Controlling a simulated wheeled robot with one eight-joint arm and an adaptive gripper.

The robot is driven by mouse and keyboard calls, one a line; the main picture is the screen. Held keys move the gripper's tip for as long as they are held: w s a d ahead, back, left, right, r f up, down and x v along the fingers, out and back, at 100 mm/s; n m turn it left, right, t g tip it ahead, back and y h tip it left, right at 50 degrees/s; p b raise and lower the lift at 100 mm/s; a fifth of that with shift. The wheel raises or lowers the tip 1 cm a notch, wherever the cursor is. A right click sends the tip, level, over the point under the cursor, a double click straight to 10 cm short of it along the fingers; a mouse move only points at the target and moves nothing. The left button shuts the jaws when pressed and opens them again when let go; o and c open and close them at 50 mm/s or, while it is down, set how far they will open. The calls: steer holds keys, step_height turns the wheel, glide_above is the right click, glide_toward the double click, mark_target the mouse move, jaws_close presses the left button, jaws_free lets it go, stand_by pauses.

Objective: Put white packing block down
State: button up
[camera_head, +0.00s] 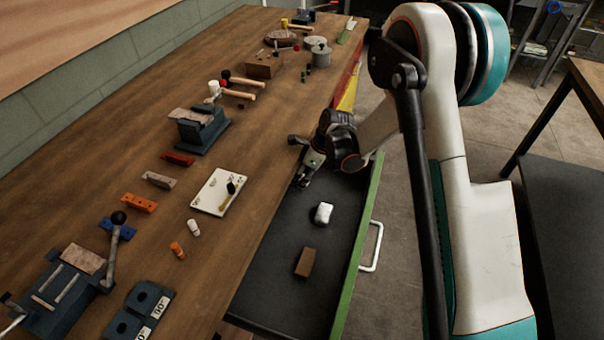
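A small white block (323,213), which looks like the white packing block, lies on the dark floor of an open drawer (283,275). My gripper (304,180) is above the drawer's far end, up and left of the white block in the picture, and apart from it. Its fingers point down and look spread, with nothing seen between them, though they are small and dark here.
A brown block (305,262) lies in the drawer nearer the camera. The green drawer front (357,255) with its white handle (372,247) bounds the right. The wooden workbench (150,225) on the left bears a vise (199,127), a white board (219,192) and several tools.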

steer(key=s+d+r+n+t+h+p, duration=0.1)
steer(key=s+d+r+n+p, duration=0.2)
steer(key=r, duration=0.8)
steer(key=s+d+r+n+p, duration=0.15)
steer(key=s+d+r, duration=0.35)
steer(key=r, duration=0.6)
steer(key=s+d+r+n+t+h, duration=0.1)
steer(key=s+d+r+n, duration=0.2)
steer(key=s+n, duration=0.2)
steer(key=s+d+r+n+t+h, duration=0.1)
steer(key=s+d+r+n, duration=0.3)
steer(key=s, duration=0.6)
steer(key=s+d+r+n+t+h, duration=0.1)
steer(key=s+d+r+n, duration=0.3)
steer(key=s+n, duration=0.4)
steer(key=shift+d+t, duration=0.25)
steer(key=shift+t, duration=0.55)
